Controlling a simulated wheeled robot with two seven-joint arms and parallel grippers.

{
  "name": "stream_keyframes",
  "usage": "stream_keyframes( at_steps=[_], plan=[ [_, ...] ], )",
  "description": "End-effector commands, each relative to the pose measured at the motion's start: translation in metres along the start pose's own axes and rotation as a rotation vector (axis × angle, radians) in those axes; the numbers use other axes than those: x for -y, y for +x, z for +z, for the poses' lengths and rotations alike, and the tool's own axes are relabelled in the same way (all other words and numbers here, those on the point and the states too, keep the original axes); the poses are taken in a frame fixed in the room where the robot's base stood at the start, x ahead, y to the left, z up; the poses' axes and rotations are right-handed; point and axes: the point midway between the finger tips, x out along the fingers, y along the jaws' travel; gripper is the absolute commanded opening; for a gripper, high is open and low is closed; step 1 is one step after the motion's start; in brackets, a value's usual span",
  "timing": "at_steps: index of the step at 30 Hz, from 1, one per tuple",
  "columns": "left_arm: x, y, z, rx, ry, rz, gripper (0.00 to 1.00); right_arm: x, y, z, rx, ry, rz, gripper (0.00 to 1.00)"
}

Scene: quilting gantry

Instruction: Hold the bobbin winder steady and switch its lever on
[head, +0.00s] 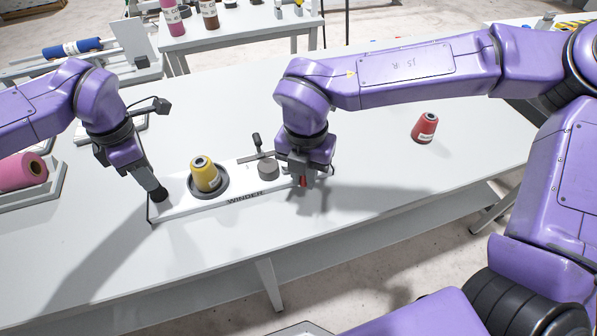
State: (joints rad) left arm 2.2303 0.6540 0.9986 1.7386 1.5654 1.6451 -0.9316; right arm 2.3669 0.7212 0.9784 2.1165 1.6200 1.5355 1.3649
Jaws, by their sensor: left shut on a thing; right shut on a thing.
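The bobbin winder (181,209) is a long white base marked WINDER on the table. A yellow thread cone (205,175) stands upright in a dark round holder on it. My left gripper (158,194) is shut at the winder's left end, on a dark part there. My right gripper (304,183) is shut at the winder's right end, with the red lever (302,181) showing between its fingers. My gripper hides most of the lever, so I cannot tell its position. A grey round part (268,170) and a small black post (256,141) stand between the cone and my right gripper.
A red thread cone (425,128) stands alone on the white table (400,190) to the right. A pink roll (25,172) lies in a tray at the left. A blue roll (72,48) lies further back. The front of the table is clear.

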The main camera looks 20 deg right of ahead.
Motion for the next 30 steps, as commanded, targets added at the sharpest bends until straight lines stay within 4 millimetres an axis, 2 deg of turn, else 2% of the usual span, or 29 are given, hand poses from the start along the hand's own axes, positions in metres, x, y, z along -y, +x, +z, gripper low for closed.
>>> stream_keyframes(
  at_steps=[1,9,25,26,27,28,30],
  plan=[
    [0.0016,0.0055,-0.0007,-0.007,0.004,-0.007,0.00,-0.0033,-0.0001,-0.0001,0.002,0.008,0.004,0.00],
    [0.0018,0.0052,-0.0007,-0.007,0.004,-0.007,0.00,-0.0111,-0.0005,-0.0018,0.002,0.012,0.006,0.00],
    [0.0020,0.0050,-0.0003,-0.006,0.006,-0.007,0.00,-0.0131,-0.0010,-0.0016,0.004,0.009,0.009,0.00],
    [0.0020,0.0049,-0.0003,-0.006,0.006,-0.007,0.00,-0.0130,-0.0010,-0.0016,0.004,0.010,0.009,0.28],
    [0.0020,0.0049,-0.0002,-0.006,0.006,-0.007,0.00,-0.0129,-0.0009,-0.0016,0.003,0.010,0.008,0.41],
    [0.0020,0.0049,-0.0001,-0.006,0.006,-0.007,0.00,-0.0127,-0.0008,-0.0016,0.003,0.010,0.008,0.44],
    [0.0019,0.0049,-0.0001,-0.006,0.006,-0.007,0.00,-0.0122,-0.0005,-0.0017,0.002,0.011,0.006,0.44]
  ],
)
